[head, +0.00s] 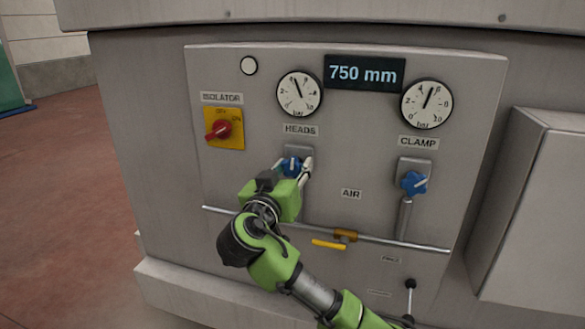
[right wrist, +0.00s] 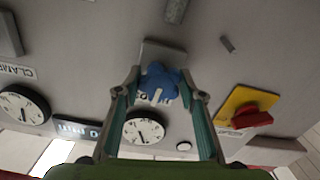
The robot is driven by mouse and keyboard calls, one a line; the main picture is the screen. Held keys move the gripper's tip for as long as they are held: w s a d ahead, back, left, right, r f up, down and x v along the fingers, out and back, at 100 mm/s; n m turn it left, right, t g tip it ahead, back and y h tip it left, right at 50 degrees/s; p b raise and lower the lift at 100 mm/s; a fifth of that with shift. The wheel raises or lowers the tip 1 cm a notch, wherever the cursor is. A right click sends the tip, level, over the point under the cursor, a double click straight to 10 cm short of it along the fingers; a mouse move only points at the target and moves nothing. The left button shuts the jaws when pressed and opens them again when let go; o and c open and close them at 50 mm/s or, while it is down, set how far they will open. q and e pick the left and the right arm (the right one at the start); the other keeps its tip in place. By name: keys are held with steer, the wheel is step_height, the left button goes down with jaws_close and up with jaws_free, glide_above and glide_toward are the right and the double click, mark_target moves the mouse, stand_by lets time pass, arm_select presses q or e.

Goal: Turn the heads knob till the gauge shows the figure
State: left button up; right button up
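The blue heads knob (head: 291,165) sits on a grey plate below the HEADS label (head: 300,130). It also shows in the right wrist view (right wrist: 159,82). My right gripper (head: 293,168) is at the knob, with one finger on each side of it; in the right wrist view, narrow gaps show between fingers and knob. The heads gauge (head: 299,94) is a white dial above the label; its needle points up, slightly left of vertical. It shows upside down in the right wrist view (right wrist: 145,128). My left gripper is not in view.
A display (head: 364,73) reads 750 mm. The clamp gauge (head: 427,103) and blue clamp knob (head: 414,183) are to the right. A red isolator switch (head: 218,130) is on the left. A rail (head: 400,243) and yellow lever (head: 329,244) are below.

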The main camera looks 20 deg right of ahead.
steer(key=shift+n, duration=1.3)
steer(key=n+p, duration=0.1)
steer(key=n, duration=0.1)
steer(key=shift+r+n, duration=0.1)
steer(key=shift+n, duration=0.3)
steer(key=n+p, duration=0.3)
steer(key=n, duration=0.1)
steer(key=shift+n+p, duration=0.9)
steer(key=shift+n, duration=0.7)
steer(key=o, duration=1.1)
steer(key=shift+a, duration=0.1)
